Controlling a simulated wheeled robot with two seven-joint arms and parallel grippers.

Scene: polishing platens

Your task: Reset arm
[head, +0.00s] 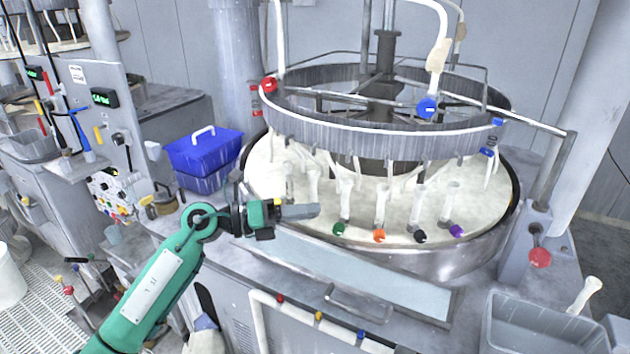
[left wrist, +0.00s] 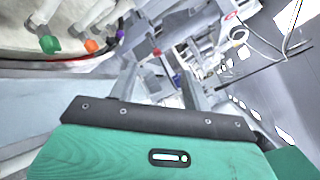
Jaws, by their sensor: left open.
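My left arm, green with dark joints, comes in from the lower left of the head view. My left gripper (head: 300,211) points to the right, in front of the round polishing platen's rim (head: 405,258). It looks empty, with nothing visible in its jaws. In the left wrist view the two grey fingers of my left gripper (left wrist: 158,85) stand apart with a gap between them. My right gripper does not show in either view.
White handles with green (head: 339,229), orange (head: 379,236), black and purple ends stand along the platen's near side, close to my left gripper. A blue box (head: 203,155) sits behind my arm. A grey bin (head: 540,325) is at the lower right.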

